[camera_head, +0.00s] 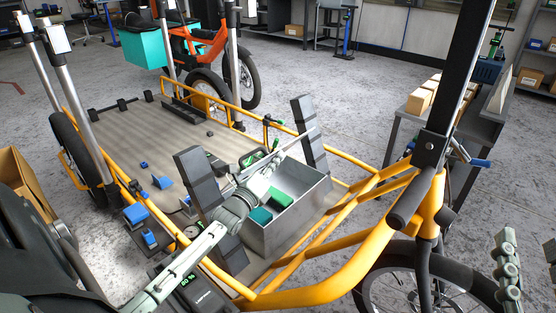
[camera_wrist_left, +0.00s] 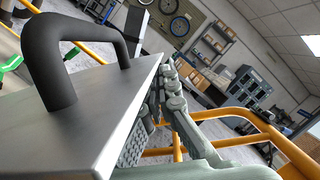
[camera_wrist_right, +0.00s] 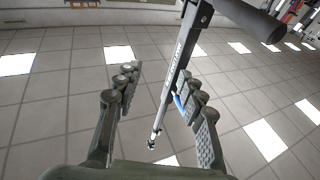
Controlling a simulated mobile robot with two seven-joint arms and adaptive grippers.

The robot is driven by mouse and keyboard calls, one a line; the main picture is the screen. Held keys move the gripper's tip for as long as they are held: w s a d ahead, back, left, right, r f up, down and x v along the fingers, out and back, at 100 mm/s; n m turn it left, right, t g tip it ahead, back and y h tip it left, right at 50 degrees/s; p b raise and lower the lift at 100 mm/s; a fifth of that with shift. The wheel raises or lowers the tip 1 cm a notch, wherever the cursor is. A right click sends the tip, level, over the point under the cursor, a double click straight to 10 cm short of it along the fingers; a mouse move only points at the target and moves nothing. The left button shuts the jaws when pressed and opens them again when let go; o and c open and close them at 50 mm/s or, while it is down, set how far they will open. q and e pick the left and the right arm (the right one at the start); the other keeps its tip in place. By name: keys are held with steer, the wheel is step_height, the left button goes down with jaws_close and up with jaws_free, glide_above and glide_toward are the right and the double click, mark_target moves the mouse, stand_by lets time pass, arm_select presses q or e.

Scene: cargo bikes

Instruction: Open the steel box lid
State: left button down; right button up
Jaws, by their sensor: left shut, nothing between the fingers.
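The steel box (camera_head: 290,225) stands on the cargo bed with its top open. A green block (camera_head: 281,198) and a teal block (camera_head: 261,215) lie inside. The steel lid (camera_wrist_left: 100,125) with its black handle (camera_wrist_left: 80,48) fills the left of the left wrist view. In the head view the lid seems raised at the far side of the box, nearly edge-on. My left gripper (camera_head: 265,172) is shut and empty at the lid; its fingers (camera_wrist_left: 160,100) lie close along the lid's edge, contact unclear. My right gripper (camera_wrist_right: 160,90) is open and empty, at the head view's right edge (camera_head: 508,262).
Two dark upright posts (camera_head: 197,180) (camera_head: 309,135) flank the box. Yellow bike rails (camera_head: 340,265) surround the bed. Blue parts (camera_head: 162,181) lie on the bed's left. A grey bench (camera_head: 460,120) with boxes stands at right. A dark bar crosses the right wrist view.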

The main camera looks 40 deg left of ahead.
mark_target(267, 153)
arm_select(q)
steer(key=shift+w+a+r+n+p, duration=0.1)
steer(key=shift+a+r+n+p, duration=0.7)
steer(key=shift+a+r+p, duration=0.3)
steer(key=shift+a+r+n+g+y+p, duration=0.3)
steer(key=shift+a+r+n+p, duration=0.4)
steer(key=shift+a+p, duration=0.2)
steer(key=shift+w+a+r, duration=0.1)
steer(key=shift+a+r, duration=0.15)
steer(key=shift+a, duration=0.25)
steer(key=shift+w+a+r, duration=0.1)
steer(key=shift+a+r, duration=0.1)
steer(key=shift+a, duration=0.3)
steer(key=shift+a+r, duration=0.25)
steer(key=shift+a, duration=0.35)
steer(key=shift+a+r, duration=0.3)
steer(key=shift+a, duration=0.55)
arm_select(e)
steer(key=s+d+f+g+h, duration=0.2)
steer(key=d+f+g, duration=0.3)
steer(key=f, duration=0.5)
steer(key=s+d+f+m+g+h, duration=0.1)
steer(key=d+f+g+h, duration=0.4)
steer(key=f, duration=0.5)
steer(key=shift+s+d+g, duration=0.6)
steer(key=shift+s+d, duration=0.1)
steer(key=shift+d, duration=0.6)
